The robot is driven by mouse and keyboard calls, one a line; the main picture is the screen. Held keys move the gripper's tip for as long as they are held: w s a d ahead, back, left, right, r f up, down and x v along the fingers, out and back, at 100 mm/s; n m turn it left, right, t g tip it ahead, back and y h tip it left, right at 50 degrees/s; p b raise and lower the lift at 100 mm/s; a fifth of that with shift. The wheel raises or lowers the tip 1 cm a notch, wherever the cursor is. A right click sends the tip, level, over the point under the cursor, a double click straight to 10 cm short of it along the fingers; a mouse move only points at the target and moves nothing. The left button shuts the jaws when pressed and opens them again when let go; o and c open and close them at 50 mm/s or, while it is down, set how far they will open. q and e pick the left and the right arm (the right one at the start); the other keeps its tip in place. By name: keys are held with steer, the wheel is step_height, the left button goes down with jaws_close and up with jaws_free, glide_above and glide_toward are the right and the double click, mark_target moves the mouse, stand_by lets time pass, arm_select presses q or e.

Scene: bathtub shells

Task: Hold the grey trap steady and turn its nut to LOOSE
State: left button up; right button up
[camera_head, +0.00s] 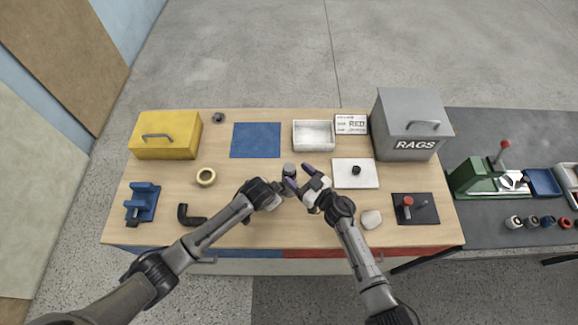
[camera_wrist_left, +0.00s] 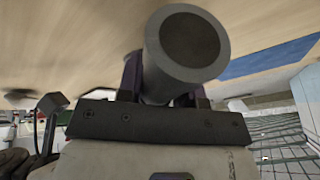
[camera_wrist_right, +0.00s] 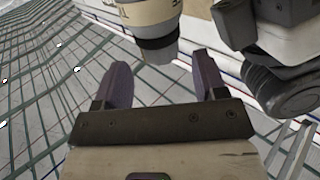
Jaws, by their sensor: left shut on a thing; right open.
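My right gripper (camera_head: 303,179) is open and empty, close to the trap's right side. In the right wrist view, a beige lettered band (camera_wrist_right: 148,10), apparently the nut, sits above a dark grey section, ahead of the open fingers (camera_wrist_right: 163,85) and not between them. The lettering is cut off and unreadable.
A yellow box (camera_head: 186,145) stands left and a grey RAGS bin (camera_head: 391,124) right. A black elbow (camera_head: 191,220) and pale stone-like lump (camera_head: 371,219) lie near the front.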

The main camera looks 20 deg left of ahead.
mark_target(293, 172)
steer(key=shift+x, duration=2.15)
steer(key=c, duration=0.9)
steer(key=shift+m+t+h, duration=0.7)
steer(key=shift+m+t, duration=0.1)
steer(key=shift+t, duration=0.3)
steer(key=shift+c, duration=0.2)
steer(key=o, duration=0.9)
steer(key=shift+o, duration=0.2)
steer(key=shift+d, duration=0.1)
steer(key=v, duration=1.2)
